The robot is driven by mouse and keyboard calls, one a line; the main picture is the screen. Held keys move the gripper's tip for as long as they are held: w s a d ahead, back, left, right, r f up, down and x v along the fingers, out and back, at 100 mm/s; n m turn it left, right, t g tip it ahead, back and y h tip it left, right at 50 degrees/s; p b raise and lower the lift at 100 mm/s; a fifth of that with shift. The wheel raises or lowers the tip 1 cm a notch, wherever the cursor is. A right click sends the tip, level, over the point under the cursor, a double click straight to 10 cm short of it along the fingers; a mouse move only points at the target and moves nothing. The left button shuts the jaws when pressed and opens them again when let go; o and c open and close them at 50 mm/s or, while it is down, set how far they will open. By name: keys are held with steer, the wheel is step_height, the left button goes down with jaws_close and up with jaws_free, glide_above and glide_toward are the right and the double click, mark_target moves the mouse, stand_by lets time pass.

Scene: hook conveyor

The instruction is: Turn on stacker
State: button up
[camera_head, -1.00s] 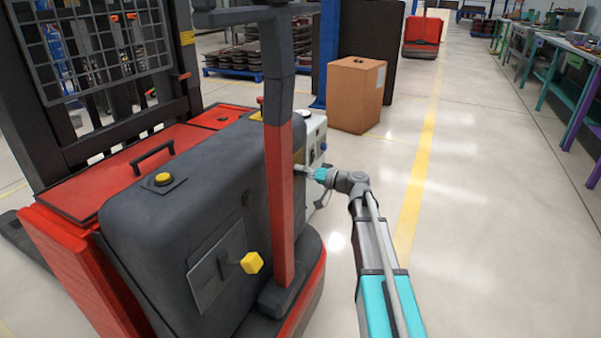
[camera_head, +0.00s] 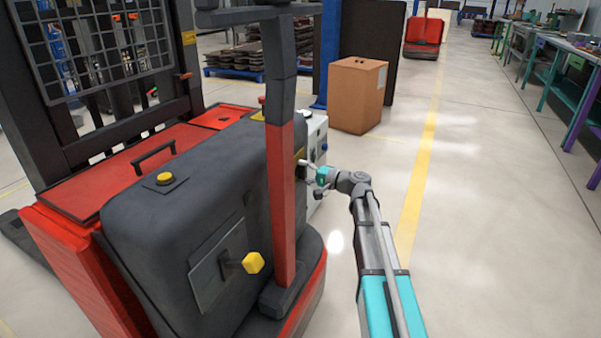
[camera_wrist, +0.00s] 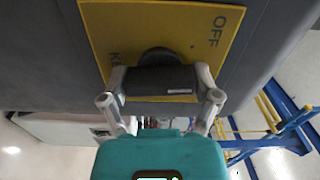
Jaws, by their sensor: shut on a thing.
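The stacker (camera_head: 205,175) stands at the left in the head view, with a dark grey body and red parts. In the wrist view, a yellow plate (camera_wrist: 215,62) on its grey side carries the word OFF and a partly hidden letter K. A black knob (camera_wrist: 160,57) with a dark grip bar sticks out of the plate. My gripper (camera_wrist: 160,82) is shut on this knob, one finger on each side of the bar. In the head view my gripper (camera_head: 313,174) is at the stacker's far right side, and the tiller column partly hides the contact.
The red and dark tiller column (camera_head: 282,190) rises close to the left of my arm. A cardboard box (camera_head: 357,95) stands beyond the stacker. Workbenches (camera_head: 560,65) line the right side. The floor between them is clear, with a yellow line (camera_head: 418,180).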

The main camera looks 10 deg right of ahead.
steer(key=m, duration=0.4)
steer(key=shift+d+m, duration=0.2)
steer(key=shift+m, duration=0.1)
steer(key=m, duration=0.4)
steer(key=shift+m, duration=0.3)
steer(key=o, duration=0.9)
steer(key=shift+c, duration=0.2)
steer(key=shift+o, duration=0.5)
steer(key=shift+a, duration=0.1)
steer(key=shift+s, duration=0.1)
steer(key=v, duration=1.2)
